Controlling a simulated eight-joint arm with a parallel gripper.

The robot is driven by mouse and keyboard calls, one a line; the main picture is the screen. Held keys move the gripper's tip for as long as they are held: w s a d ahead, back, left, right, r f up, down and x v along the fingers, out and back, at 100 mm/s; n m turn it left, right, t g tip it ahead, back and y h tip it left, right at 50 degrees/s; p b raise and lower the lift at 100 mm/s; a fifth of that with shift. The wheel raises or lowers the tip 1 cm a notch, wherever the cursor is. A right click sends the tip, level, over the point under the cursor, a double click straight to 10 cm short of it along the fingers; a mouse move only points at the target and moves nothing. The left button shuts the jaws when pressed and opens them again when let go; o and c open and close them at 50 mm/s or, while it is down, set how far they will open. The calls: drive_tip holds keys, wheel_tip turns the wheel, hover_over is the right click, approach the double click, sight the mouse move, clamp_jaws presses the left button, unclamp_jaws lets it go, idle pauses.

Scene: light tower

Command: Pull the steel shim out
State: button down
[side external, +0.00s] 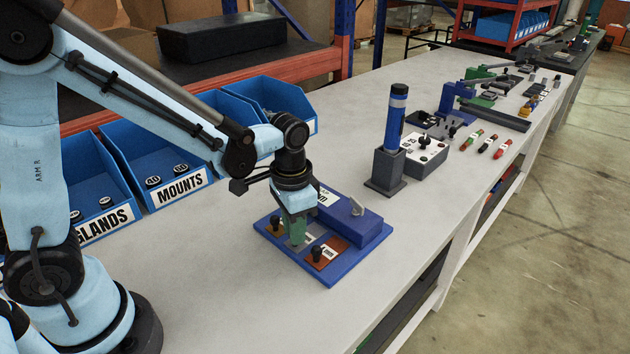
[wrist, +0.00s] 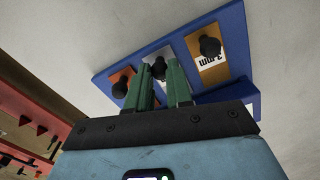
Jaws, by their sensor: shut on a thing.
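The steel shim (side external: 301,242) is a grey plate in the middle slot of a blue holder (side external: 325,279), between two brown shims. In the wrist view the steel shim's black knob (wrist: 159,70) shows between my green fingertips. My gripper (side external: 298,232) points down over the holder, shut on the steel shim's knob; it also shows in the wrist view (wrist: 159,76). The fingers hide part of the shim. The brown shim (side external: 324,254) on the right has a black knob and a white label. The other brown shim (side external: 275,229) also has a black knob.
A blue light tower (side external: 395,118) on a dark base and a white control box (side external: 426,155) stand beyond. Blue bins (side external: 150,165) line the left. The bench right of the holder is clear.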

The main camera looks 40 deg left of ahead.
drive_tip(key=shift+s, duration=0.25)
drive_tip(key=c, duration=1)
unclamp_jaws()
wheel_tip(320, 180, up, 12)
drive_tip(key=shift+r, duration=0.1)
drive_tip(key=shift+s+a+f+n+t, duration=0.3)
drive_tip(key=shift+s+a+n+t, duration=0.3)
drive_tip(key=shift+s+a+t, duration=0.45)
drive_tip(key=shift+s+a+f+n+t, duration=0.3)
drive_tip(key=shift+s+a+n+t, duration=0.3)
drive_tip(key=shift+t, duration=0.75)
drive_tip(key=shift+s+a+f+n+t, duration=0.3)
drive_tip(key=shift+s+a+n+t, duration=0.4)
drive_tip(key=shift+t, duration=0.5)
